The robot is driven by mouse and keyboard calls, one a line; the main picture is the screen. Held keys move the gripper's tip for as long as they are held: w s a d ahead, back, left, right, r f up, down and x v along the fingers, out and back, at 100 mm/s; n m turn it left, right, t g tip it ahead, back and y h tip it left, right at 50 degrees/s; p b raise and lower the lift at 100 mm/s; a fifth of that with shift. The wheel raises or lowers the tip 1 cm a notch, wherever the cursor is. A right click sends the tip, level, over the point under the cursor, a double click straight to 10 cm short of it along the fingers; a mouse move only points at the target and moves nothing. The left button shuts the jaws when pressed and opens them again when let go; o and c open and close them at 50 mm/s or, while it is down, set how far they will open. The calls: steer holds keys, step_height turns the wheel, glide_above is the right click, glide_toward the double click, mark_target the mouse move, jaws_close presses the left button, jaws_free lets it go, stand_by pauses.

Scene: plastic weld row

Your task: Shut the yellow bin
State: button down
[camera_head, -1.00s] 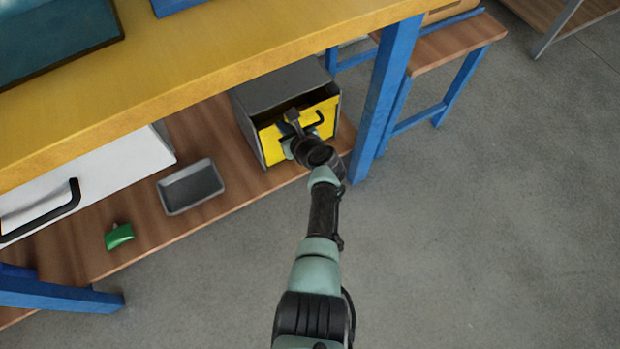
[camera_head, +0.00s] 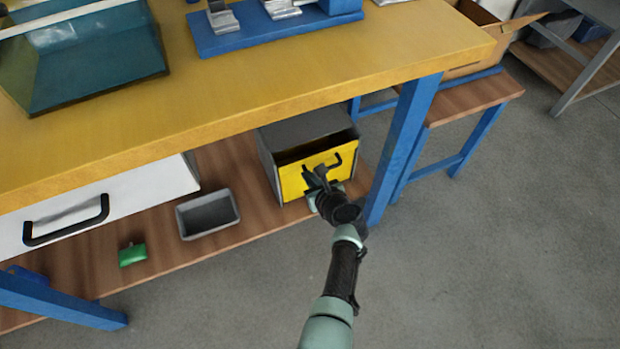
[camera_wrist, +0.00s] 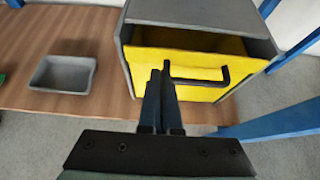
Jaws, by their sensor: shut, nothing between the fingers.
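The yellow bin (camera_head: 292,183) is a grey box with a yellow front and a black handle (camera_head: 338,160), on the wooden lower shelf under the workbench. In the wrist view its yellow front (camera_wrist: 205,92) stands a little out from the grey housing (camera_wrist: 200,12), with a dark gap showing above it. My gripper (camera_head: 318,172) is shut and empty, in front of the yellow front. In the wrist view my fingertips (camera_wrist: 161,72) overlap the left end of the handle. I cannot tell whether they touch it.
A grey tray (camera_head: 208,214) and a green object (camera_head: 132,254) lie on the shelf (camera_head: 165,215) to the left, near a white drawer (camera_head: 110,205). A blue table leg (camera_head: 405,140) stands just right of the bin. The yellow benchtop (camera_head: 260,80) overhangs it. Open floor lies in front.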

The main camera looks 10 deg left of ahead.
steer(key=s+d+r+p, duration=0.4)
steer(key=s+r+p, duration=0.1)
steer(key=r+p, duration=0.1)
steer(key=shift+s+r+p, duration=0.3)
steer(key=shift+r+p, duration=0.05)
steer(key=shift+r, duration=0.15)
